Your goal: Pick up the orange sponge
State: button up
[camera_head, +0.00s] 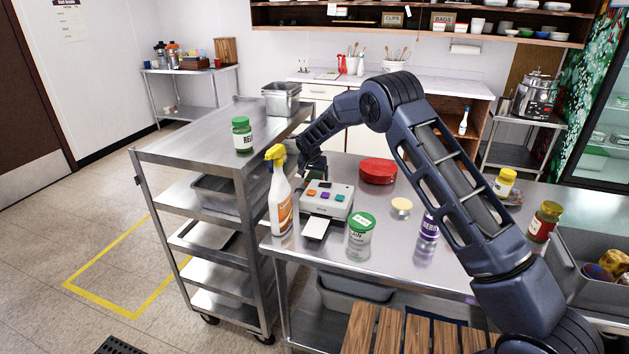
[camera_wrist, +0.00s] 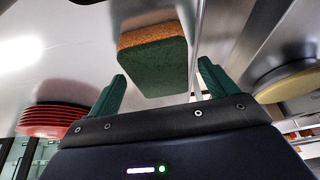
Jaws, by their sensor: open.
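The orange sponge (camera_wrist: 152,62) shows in the wrist view. It is a block with an orange face and a dark green scouring side, ahead of my gripper and between the lines of its fingers. My gripper (camera_wrist: 160,85) is open, with one green-tipped finger on each side and nothing held. Whether the fingers touch the sponge I cannot tell. In the head view my gripper (camera_head: 312,165) is low at the gap between the steel cart and the steel table, behind the spray bottle. I cannot make out the sponge in the head view.
A spray bottle (camera_head: 281,200), a label printer (camera_head: 327,199), a green-lidded jar (camera_head: 360,237) and a red stack (camera_head: 378,170) stand on the table. A green jar (camera_head: 242,135) and a metal pan (camera_head: 282,98) stand on the cart (camera_head: 185,143).

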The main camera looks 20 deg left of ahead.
dwell(0.3)
jog(key=c, duration=1.1)
jog(key=shift+o, duration=0.2)
